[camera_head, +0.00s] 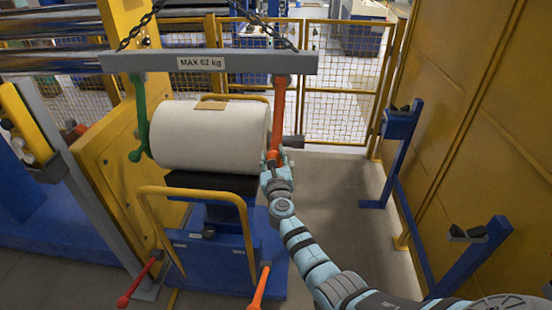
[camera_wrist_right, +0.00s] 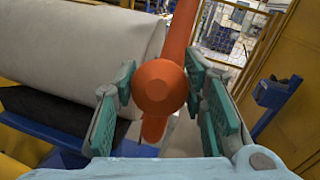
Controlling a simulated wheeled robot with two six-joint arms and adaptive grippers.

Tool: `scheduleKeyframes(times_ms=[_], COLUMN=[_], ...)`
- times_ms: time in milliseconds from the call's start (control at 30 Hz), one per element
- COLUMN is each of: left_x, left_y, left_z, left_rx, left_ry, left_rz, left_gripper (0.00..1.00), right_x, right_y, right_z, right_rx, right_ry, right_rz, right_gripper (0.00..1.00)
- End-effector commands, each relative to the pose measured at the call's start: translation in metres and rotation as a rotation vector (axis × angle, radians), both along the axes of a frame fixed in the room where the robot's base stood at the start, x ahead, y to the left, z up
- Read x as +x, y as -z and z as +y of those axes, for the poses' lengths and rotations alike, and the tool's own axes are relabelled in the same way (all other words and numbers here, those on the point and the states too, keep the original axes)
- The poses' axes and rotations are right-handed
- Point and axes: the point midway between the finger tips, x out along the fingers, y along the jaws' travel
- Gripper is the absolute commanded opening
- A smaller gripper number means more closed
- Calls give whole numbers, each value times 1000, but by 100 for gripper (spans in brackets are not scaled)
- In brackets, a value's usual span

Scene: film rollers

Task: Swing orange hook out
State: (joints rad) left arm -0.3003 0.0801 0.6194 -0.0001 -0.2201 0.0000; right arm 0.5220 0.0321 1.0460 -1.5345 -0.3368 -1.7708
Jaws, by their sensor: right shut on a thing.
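The orange hook (camera_head: 278,115) hangs from the right end of the grey lifting beam (camera_head: 140,61), just right of the white film roll (camera_head: 210,135). My right gripper (camera_head: 271,170) is at the hook's lower end. In the right wrist view the orange ball end of the hook (camera_wrist_right: 159,88) sits between the two green-padded fingers of the right gripper (camera_wrist_right: 162,110). The film roll (camera_wrist_right: 80,45) is to the left there. A green hook (camera_head: 139,115) hangs from the beam's left end, beside the roll. My left gripper is not in view.
The roll rests on a blue cart (camera_head: 215,255) with a yellow handle (camera_head: 190,191). Blue stands (camera_head: 396,150) line the yellow wall (camera_head: 480,130) on the right. Open floor (camera_head: 335,200) lies between cart and stands. Chains hold the beam from above.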

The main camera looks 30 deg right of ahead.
Motion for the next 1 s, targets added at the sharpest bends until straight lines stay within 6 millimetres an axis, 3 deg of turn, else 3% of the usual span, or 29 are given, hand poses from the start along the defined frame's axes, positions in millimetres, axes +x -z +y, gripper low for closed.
scheduleKeyframes(times_ms=[167,200,300,700,833,1000], left_x=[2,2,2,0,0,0], left_y=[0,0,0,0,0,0], left_z=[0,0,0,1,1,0], left_rx=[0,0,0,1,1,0], left_ry=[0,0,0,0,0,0], left_rz=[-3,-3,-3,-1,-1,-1], left_gripper=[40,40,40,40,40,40], right_x=[1,1,0,-6,-29,-75], right_y=[-6,-6,-5,-3,-2,-1], right_z=[-2,-2,-3,1,10,28], right_rx=[-4,-4,-3,-2,2,1], right_ry=[3,3,3,3,1,0], right_rz=[-10,-11,-9,-8,-7,-5], right_gripper=[0,41,57,58,58,58])
